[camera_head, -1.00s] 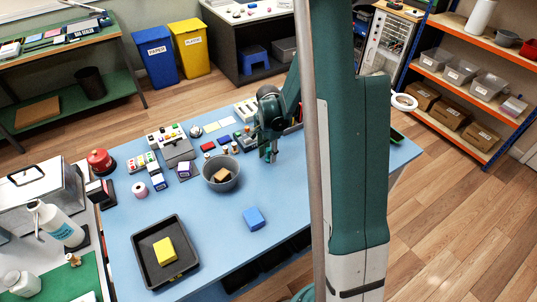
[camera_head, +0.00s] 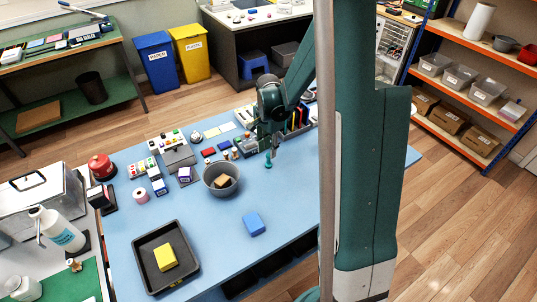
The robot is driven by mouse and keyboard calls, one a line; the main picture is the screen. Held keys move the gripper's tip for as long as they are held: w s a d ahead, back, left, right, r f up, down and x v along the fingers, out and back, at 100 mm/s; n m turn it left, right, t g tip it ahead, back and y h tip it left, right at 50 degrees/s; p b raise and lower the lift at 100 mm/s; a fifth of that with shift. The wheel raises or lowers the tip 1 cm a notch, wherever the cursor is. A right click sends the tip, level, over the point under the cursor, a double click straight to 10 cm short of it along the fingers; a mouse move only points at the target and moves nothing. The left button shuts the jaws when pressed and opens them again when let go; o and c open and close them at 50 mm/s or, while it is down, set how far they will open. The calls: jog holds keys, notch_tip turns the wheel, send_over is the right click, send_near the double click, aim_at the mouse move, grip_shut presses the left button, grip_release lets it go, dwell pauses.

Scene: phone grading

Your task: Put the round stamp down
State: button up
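My gripper (camera_head: 270,150) points down over the far part of the blue table, right of a grey bowl. A small teal piece with a wider round foot (camera_head: 268,163) shows directly under the fingers. It looks like the round stamp, standing upright at or close to the tabletop. At this size I cannot tell whether the fingers are shut on it or apart from it, or whether its foot touches the table. Small stamps with light handles (camera_head: 235,153) stand left of my gripper.
The grey bowl (camera_head: 210,190) holds a brown block. A blue block (camera_head: 254,224) and a black tray (camera_head: 150,280) with a yellow block lie nearer. An organizer (camera_head: 298,121) stands behind my gripper. The blue table (camera_head: 290,195) is clear in front of my gripper.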

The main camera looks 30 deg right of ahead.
aim_at(268, 155)
jog(key=shift+r, duration=2.8)
jog(key=shift+r, duration=0.1)
jog(key=shift+s+a+r, duration=0.1)
jog(key=shift+a+r, duration=0.05)
jog(key=shift+r, duration=0.05)
jog(key=s+a+r+n+t, duration=0.5)
jog(key=s+a+r+n, duration=0.6)
jog(key=s+a+r, duration=0.55)
jog(key=s+a+r+n+t, duration=0.2)
jog(key=s+a+r+n, duration=0.1)
jog(key=s+a+n, duration=0.1)
jog(key=shift+s+n, duration=0.6)
jog(key=shift+s, duration=0.65)
